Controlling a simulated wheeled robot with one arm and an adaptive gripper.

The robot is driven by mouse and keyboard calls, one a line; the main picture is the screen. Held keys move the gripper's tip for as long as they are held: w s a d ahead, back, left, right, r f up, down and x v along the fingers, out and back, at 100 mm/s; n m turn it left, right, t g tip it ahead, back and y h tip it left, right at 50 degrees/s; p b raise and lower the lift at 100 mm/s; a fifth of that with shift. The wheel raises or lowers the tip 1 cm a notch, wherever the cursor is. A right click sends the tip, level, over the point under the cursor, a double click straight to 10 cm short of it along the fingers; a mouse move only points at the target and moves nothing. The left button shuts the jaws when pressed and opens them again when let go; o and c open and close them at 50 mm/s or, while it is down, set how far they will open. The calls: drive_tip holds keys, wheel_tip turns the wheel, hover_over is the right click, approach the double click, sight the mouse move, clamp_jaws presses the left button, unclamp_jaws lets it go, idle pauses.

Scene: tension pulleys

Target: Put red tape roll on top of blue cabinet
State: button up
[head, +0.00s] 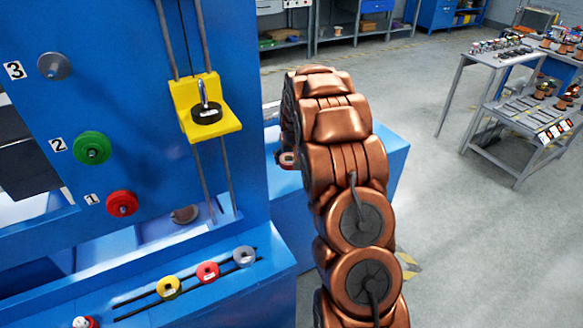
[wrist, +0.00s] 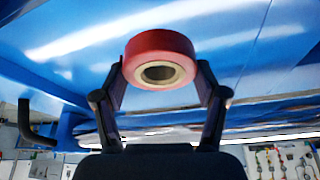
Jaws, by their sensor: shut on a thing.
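The red tape roll (wrist: 160,47) is a short red ring with a beige core. In the wrist view my gripper (wrist: 161,72) has one dark finger on each side of it and is shut on it. In the head view a small part of the roll (head: 287,160) shows at the left edge of my copper-coloured arm, which hides most of my gripper. A low blue cabinet (head: 393,155) with a flat top stands behind and beside my arm; the roll appears near its left part. Whether the roll touches the top cannot be told.
A tall blue pulley panel (head: 110,40) stands at left, with a yellow bracket (head: 222,123) and coloured pulleys. A blue ledge at its foot holds yellow, red and grey rolls (head: 207,272). Grey tables (head: 497,62) stand far right. The floor between is clear.

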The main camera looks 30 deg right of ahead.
sight(289, 176)
drive_tip(key=shift+f+p, duration=0.6)
drive_tip(key=shift+f, duration=2.85)
drive_tip(key=shift+f, duration=0.2)
drive_tip(key=o, duration=1.2)
drive_tip(key=shift+r, duration=0.1)
drive_tip(key=shift+r, duration=0.25)
drive_tip(key=shift+b+v, duration=1.1)
drive_tip(key=shift+v, duration=4.8)
drive_tip(key=shift+s, duration=0.1)
